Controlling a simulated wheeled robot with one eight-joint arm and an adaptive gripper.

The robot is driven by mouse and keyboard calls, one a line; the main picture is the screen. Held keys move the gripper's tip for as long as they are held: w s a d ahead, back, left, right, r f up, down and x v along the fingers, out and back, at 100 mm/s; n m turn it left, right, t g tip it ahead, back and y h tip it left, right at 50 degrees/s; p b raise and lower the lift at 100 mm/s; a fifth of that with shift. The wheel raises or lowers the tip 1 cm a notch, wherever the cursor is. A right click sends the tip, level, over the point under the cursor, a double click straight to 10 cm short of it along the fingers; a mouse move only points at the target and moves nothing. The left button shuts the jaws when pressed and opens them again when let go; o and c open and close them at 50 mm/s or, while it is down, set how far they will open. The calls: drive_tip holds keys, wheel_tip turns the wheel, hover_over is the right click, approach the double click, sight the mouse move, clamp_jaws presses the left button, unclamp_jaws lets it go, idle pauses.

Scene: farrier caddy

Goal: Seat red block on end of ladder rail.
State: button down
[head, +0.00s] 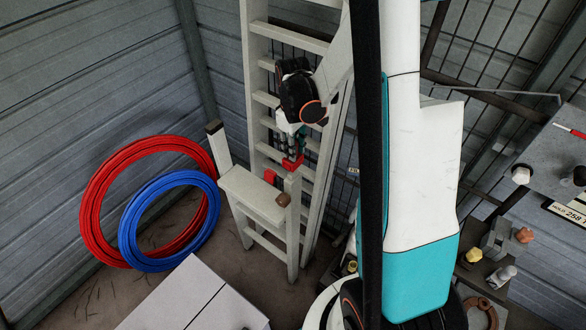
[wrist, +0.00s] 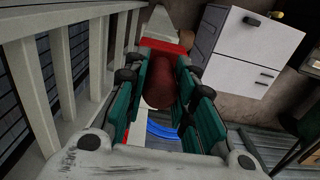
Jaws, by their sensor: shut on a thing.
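My gripper (head: 291,150) points down and is shut on the red block (head: 292,163). In the head view the block is directly above or touching the top of a pale upright ladder rail (head: 292,230); I cannot tell which. In the wrist view, a dark red rounded piece (wrist: 158,82) sits between the green fingers of my gripper (wrist: 160,90), and bright red (wrist: 165,48) shows beyond it. The rounded piece seems to be part of the block. The block's underside and the rail's end are hidden.
A pale board with a brown knob (head: 283,199) is close by. A tall ladder (head: 255,60) stands behind. Red (head: 95,190) and blue (head: 130,225) hoops lean left. A white cabinet (head: 190,295) stands in front.

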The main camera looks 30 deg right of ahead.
drive_tip(key=shift+f, duration=0.15)
drive_tip(key=shift+f+b, duration=1.6)
drive_tip(key=shift+b, duration=0.2)
drive_tip(key=shift+f+b, duration=1.35)
drive_tip(key=shift+b, duration=0.15)
idle(1.1)
drive_tip(key=c, duration=1.2)
unclamp_jaws()
drive_tip(key=shift+c, duration=0.2)
drive_tip(key=shift+r, duration=0.1)
wheel_tip(320, 180, up, 12)
drive_tip(key=shift+f, duration=0.1)
